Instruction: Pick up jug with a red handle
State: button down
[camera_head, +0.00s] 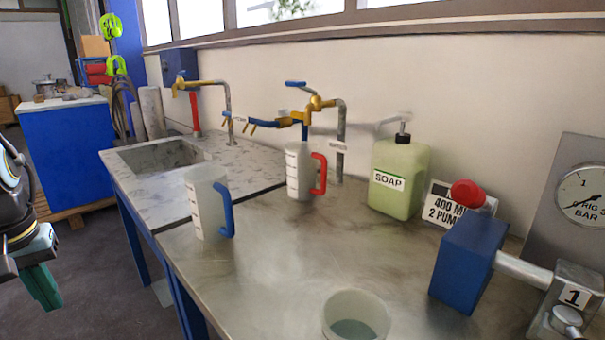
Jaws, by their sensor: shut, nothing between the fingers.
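The jug with the red handle (300,170) stands upright on the steel worktop, toward its back edge near the taps. It is whitish with dark measuring marks, and its handle faces right. A similar jug with a blue handle (206,203) stands nearer, to its left, by the seam with the sink top. My gripper (46,298) is at the left edge of the view, pointing down beside the bench. Its teal fingers are shut and empty, well apart from both jugs. Part of my arm is cut off by the picture edge.
A green soap bottle (398,178) stands right of the red-handled jug. Taps (310,105) reach out above and behind it. A white cup (356,318) is at the front, and a blue block (468,262) with a red knob is at right. The worktop's middle is clear.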

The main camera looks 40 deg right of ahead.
aim_at(301, 157)
jog(key=z, duration=1.25)
